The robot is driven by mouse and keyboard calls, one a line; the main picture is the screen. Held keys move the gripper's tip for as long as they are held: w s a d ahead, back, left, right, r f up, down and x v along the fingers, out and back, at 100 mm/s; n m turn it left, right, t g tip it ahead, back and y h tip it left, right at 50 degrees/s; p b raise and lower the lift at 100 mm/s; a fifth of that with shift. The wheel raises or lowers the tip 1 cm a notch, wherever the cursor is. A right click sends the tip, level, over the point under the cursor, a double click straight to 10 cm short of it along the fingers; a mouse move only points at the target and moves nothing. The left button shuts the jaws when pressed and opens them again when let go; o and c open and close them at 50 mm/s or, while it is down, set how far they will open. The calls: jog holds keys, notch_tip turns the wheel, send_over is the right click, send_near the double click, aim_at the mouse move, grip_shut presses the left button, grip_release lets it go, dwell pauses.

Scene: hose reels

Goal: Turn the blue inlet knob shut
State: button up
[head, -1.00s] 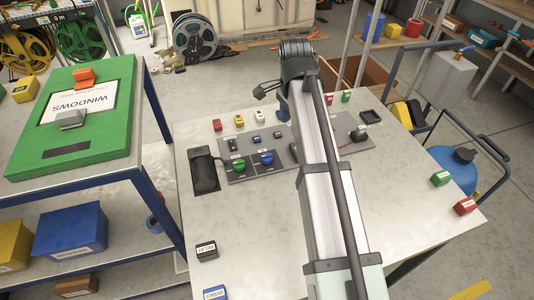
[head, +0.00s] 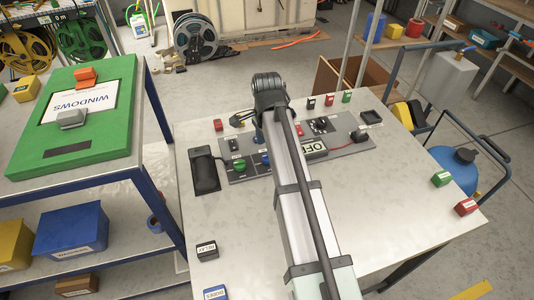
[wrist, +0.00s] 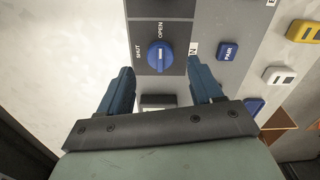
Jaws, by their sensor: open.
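The blue inlet knob (wrist: 160,55) sits on a dark square of the grey panel in the wrist view. "SHUT" is printed to its left and "OPEN" above it. The knob's pale mark runs roughly up and down, towards OPEN. My gripper (wrist: 160,72) is open, its two blue fingers to the left and right of the knob and slightly below it in the picture, with nothing between them. I cannot tell its height above the panel. In the head view the blue knob (head: 266,160) shows beside my arm, which hides most of my gripper.
A green knob (head: 238,165) sits left of the blue one on the panel. A black holder (head: 205,172) lies further left, and an OFF display (head: 313,149) is to the right. A blue button (wrist: 227,51) is near the right finger. The table front is mostly clear.

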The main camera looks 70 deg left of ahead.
jog(key=shift+f, duration=2.25)
jog(key=c, duration=1.1)
